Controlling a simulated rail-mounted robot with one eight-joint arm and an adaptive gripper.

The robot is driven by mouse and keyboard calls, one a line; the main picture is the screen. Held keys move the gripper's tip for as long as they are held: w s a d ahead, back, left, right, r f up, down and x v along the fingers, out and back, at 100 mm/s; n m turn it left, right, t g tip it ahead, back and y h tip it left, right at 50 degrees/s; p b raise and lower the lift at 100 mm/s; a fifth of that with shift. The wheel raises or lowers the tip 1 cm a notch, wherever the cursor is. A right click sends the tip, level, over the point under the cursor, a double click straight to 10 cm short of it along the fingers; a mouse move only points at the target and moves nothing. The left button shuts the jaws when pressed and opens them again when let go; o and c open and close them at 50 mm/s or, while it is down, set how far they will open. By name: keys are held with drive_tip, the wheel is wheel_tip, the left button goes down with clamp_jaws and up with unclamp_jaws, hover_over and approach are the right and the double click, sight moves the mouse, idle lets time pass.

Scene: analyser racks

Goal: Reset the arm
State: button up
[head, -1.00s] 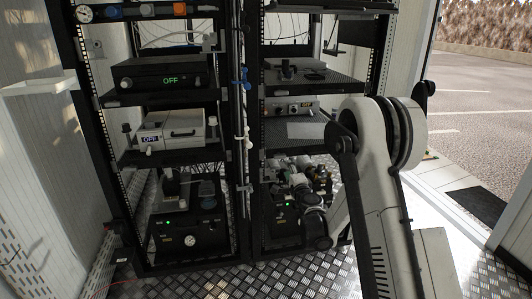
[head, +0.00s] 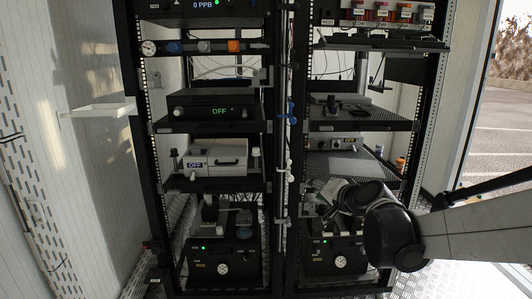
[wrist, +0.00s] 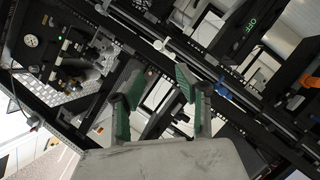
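My gripper (wrist: 158,82) shows in the wrist view with its two green-padded fingers spread apart. Nothing is between the fingers, and the racks lie beyond them. In the head view my arm (head: 480,232) reaches in from the right edge, and its dark joint (head: 392,236) is in front of the lower right rack. The fingers cannot be made out clearly in the head view.
The left rack holds a black unit reading OFF (head: 219,111) and a white box (head: 216,158). A white wall shelf (head: 103,109) juts out at left.

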drive_tip(key=s+d+f+n+g+h, duration=0.2)
drive_tip(key=s, duration=0.9)
drive_tip(key=s+d+f+n+g+h, duration=0.1)
drive_tip(key=s+d+f+n+g, duration=0.1)
drive_tip(key=s, duration=0.9)
drive_tip(key=s+d+f+n+g+h, duration=0.1)
drive_tip(key=s+f+n+g+h, duration=0.1)
drive_tip(key=s, duration=0.9)
wheel_tip(320, 180, up, 16)
drive_tip(key=p, duration=1.6)
drive_tip(key=shift+d, duration=0.3)
drive_tip(key=shift+f, duration=0.1)
